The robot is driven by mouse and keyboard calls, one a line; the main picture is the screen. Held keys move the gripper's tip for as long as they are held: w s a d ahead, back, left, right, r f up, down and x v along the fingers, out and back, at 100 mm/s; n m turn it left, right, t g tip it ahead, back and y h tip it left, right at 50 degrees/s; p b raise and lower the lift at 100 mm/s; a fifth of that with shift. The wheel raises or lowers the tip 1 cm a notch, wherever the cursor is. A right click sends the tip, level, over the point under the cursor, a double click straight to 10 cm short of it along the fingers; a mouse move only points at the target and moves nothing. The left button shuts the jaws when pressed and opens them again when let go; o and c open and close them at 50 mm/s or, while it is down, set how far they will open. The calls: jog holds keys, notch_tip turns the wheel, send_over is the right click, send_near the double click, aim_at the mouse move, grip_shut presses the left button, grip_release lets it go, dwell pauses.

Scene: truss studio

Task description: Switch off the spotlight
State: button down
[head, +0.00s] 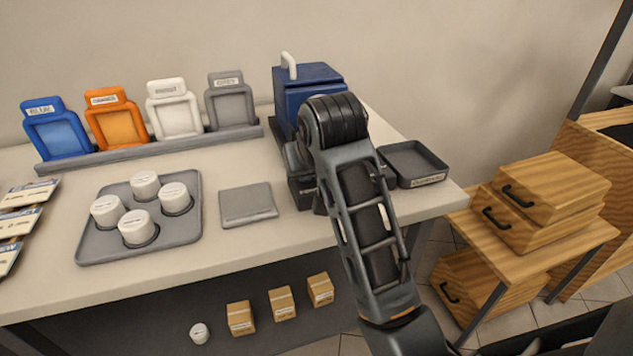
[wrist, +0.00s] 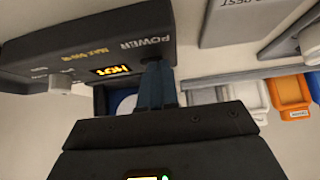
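A dark control box with a label reading POWER (wrist: 146,43) fills the upper left of the wrist view. It has a lit amber display (wrist: 110,71) and a pale knob (wrist: 60,84). My gripper (wrist: 154,68) appears shut, its fingertips together at the box face just below the POWER label; whether they touch a switch there cannot be told. In the head view a blue machine with a white handle (head: 315,76) stands at the back of the table, partly hidden by my arm. No separate spotlight can be made out.
The table (head: 290,240) holds a grey tray (head: 90,250) with white lidded cups, a flat grey pad (head: 248,204) and an empty dark tray (head: 412,160). Coloured frames stand in a rack (head: 150,147) behind. Wooden boxes (head: 550,190) stand at right.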

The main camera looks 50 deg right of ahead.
jog(key=shift+s+f, duration=0.1)
jog(key=shift+s, duration=0.05)
jog(key=shift+w, duration=0.2)
jog(key=shift+p, duration=0.4)
jog(key=shift+w+d+r, duration=0.15)
jog(key=shift+w+r, duration=0.05)
jog(key=shift+r, duration=0.05)
jog(key=shift+w+d+r+p, duration=0.1)
jog(key=shift+w+d+p, duration=0.2)
jog(key=shift+p, duration=0.25)
